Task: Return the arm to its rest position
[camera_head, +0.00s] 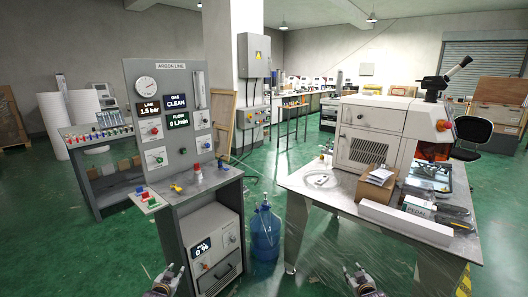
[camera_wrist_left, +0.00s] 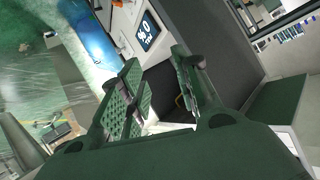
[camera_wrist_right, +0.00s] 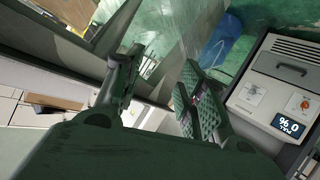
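My left gripper (camera_head: 175,268) is low at the bottom edge of the head view, in front of the argon line console. In the left wrist view its two fingers (camera_wrist_left: 157,60) stand apart with nothing between them. Most of both arms is out of the head view.
The argon console (camera_head: 165,120) with its grey cabinet (camera_head: 172,235) stands at left. A blue water bottle (camera_head: 265,235) is on the green floor beside it. The metal table (camera_head: 330,190) with a white machine (camera_head: 370,130) stands at right.

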